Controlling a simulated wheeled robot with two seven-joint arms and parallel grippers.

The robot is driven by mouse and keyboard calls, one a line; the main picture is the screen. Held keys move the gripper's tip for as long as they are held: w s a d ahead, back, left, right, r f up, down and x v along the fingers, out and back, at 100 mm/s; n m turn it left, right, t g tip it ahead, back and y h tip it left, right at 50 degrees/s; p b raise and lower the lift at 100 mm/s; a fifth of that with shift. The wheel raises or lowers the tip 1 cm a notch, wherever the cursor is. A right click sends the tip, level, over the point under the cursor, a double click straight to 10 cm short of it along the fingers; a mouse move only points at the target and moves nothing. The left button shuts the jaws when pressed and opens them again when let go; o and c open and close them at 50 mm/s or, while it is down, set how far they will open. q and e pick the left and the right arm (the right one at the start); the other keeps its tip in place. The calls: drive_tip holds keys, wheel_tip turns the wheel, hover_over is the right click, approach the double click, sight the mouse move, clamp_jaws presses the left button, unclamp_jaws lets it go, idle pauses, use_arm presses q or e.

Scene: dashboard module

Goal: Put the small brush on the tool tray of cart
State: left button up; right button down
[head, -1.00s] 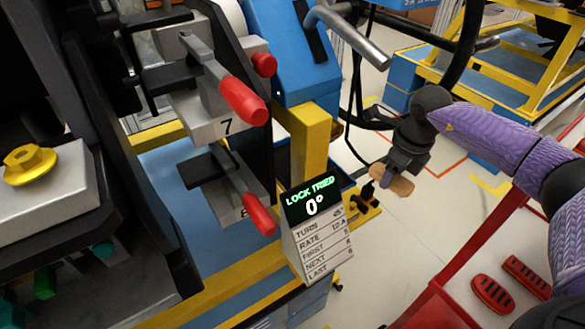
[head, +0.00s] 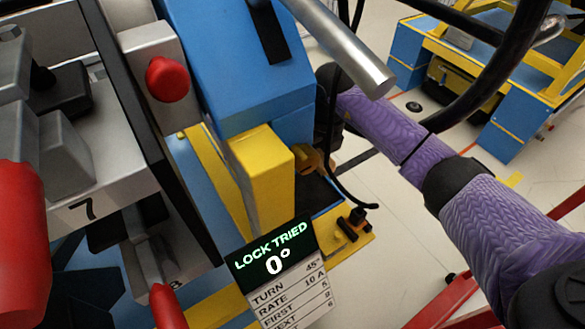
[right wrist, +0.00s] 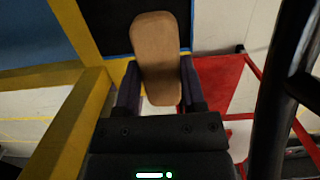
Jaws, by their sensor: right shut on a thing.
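The small brush (right wrist: 156,62) shows in the right wrist view as a tan, wooden, rounded block. My right gripper (right wrist: 158,88) is shut on it, with one dark finger on each side. In the head view my purple right arm reaches in from the right and its end passes behind the blue machine, so the gripper and brush cannot be made out there. A red frame (head: 452,303), seemingly part of the cart, shows at the bottom right of the head view. The tool tray cannot be clearly made out. My left gripper is not in view.
A blue machine housing (head: 225,70) with a yellow post (head: 262,180) stands beside my right arm. A metal tube (head: 340,45) and black cables hang near the arm. A "LOCK TRIED 0°" sign (head: 275,262) stands in front. In the right wrist view a yellow beam (right wrist: 70,120) runs at left.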

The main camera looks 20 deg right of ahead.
sight(310, 189)
drive_tip(key=shift+w+f+b, duration=0.3)
drive_tip(key=shift+w+f, duration=0.05)
drive_tip(key=shift+f, duration=0.45)
wheel_tip(310, 189, down, 9)
drive_tip(key=b, duration=0.5)
drive_tip(key=shift+a+f, duration=0.1)
drive_tip(key=shift+f, duration=0.05)
drive_tip(key=shift+r, duration=0.25)
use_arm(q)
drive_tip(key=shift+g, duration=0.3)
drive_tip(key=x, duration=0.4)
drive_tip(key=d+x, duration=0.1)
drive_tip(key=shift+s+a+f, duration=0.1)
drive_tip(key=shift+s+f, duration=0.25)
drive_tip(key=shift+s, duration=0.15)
use_arm(e)
drive_tip(key=shift+f, duration=0.1)
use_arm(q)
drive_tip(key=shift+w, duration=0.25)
use_arm(e)
drive_tip(key=shift+c, duration=0.9)
unclamp_jaws()
